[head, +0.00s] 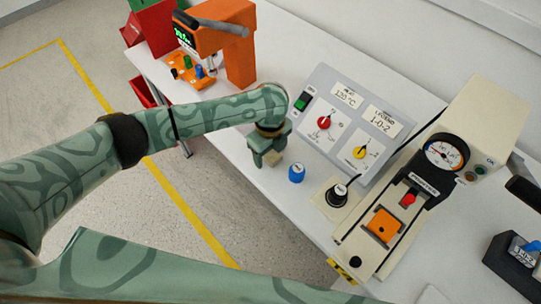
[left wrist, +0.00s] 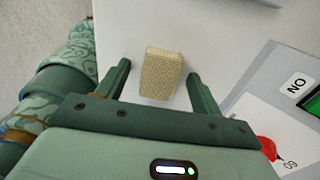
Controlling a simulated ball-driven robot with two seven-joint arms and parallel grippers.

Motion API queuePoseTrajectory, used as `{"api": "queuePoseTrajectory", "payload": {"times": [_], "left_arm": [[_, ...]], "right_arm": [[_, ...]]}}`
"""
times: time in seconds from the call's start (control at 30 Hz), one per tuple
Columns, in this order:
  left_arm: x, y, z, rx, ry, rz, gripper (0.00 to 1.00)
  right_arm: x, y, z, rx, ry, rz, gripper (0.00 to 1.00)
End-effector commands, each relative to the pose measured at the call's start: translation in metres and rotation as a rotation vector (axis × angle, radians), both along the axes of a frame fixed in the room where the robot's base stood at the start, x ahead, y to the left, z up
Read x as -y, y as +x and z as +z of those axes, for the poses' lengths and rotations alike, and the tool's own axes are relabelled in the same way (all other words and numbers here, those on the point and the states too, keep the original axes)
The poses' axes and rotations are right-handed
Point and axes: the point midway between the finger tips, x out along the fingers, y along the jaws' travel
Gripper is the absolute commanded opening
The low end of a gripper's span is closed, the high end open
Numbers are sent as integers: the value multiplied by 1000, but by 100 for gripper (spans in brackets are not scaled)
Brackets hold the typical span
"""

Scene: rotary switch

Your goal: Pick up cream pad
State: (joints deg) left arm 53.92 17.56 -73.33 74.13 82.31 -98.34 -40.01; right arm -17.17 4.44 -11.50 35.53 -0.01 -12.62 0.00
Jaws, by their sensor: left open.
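The cream pad (left wrist: 162,73) is a small textured block on the white table, standing between the open fingers of my left gripper (left wrist: 158,78) in the left wrist view. There is a gap on its left side, and its right side is close to the right finger. I cannot tell how high the fingers are above the table. My right gripper is not in view.
A grey switch panel (head: 375,112) with red and yellow knobs stands just right of the gripper. A blue cap (head: 297,173) and a black knob (head: 337,195) are nearby. An orange device (head: 240,62) stands at the back left. The table's front edge is close.

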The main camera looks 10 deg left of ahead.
Motion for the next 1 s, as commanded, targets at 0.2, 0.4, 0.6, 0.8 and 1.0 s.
{"api": "queuePoseTrajectory", "payload": {"times": [0.2,0.4,0.6,0.8,1.0], "left_arm": [[0,0,2,2,0,0,44],[0,0,2,1,0,0,18],[0,0,3,1,0,0,18],[0,1,22,4,1,1,18],[-6,-20,68,4,-1,-1,18]], "right_arm": [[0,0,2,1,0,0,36],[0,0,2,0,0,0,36],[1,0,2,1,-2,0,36],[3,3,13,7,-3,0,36],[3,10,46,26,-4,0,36]]}}
